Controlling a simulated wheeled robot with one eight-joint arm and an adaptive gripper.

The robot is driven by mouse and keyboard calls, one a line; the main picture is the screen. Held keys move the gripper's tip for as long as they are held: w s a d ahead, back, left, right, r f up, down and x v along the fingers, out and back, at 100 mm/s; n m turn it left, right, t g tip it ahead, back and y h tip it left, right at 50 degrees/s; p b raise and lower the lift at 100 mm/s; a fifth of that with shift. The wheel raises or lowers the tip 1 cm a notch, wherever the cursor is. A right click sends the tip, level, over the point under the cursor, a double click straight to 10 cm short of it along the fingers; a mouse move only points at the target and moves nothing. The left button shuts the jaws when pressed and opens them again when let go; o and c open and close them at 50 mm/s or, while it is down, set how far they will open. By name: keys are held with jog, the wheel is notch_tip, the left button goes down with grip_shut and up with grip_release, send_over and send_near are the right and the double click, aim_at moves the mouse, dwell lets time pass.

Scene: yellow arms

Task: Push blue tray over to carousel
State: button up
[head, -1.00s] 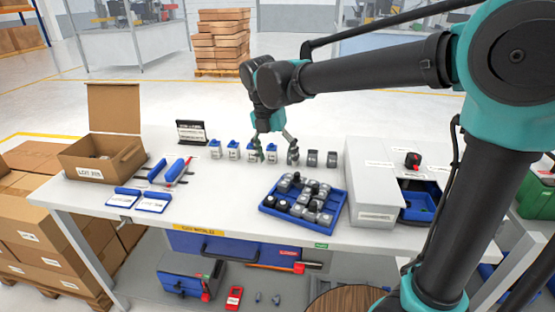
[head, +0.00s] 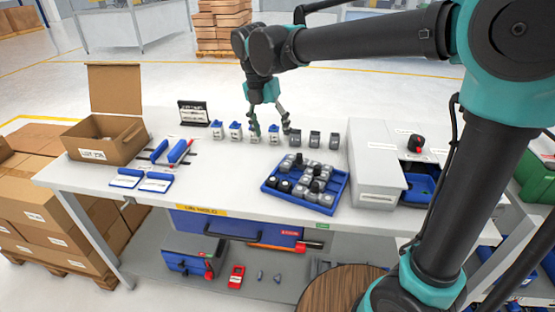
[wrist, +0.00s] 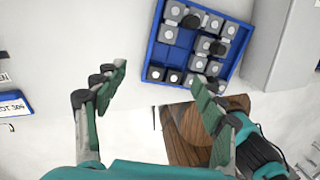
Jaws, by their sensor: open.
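The blue tray (head: 327,209) lies on the white table, right of the table's middle, holding several grey and black-topped pieces. It also shows in the wrist view (wrist: 152,56), at the top right, with some empty cells. My gripper (head: 271,131) is open and empty, above the table and apart from the tray. In the head view it overlaps the row of small containers behind the tray. I cannot tell for sure which thing is the carousel.
A round wooden top (head: 335,288) sits at the table's front. A grey cabinet (head: 376,175) stands close right of the tray. Several small containers (head: 218,131) stand in a row behind it. A cardboard box (head: 105,138) and blue-handled tools (head: 160,150) are left.

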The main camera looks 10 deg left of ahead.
aim_at(281, 176)
jog(key=f, duration=0.4)
jog(key=d+f, duration=0.1)
jog(key=f, duration=0.4)
jog(key=w+d+f, duration=0.1)
jog(key=f, duration=0.4)
jog(key=shift+d+f, duration=0.15)
jog(key=shift+f, duration=0.05)
jog(key=shift+s, duration=0.1)
jog(key=c, duration=1.6)
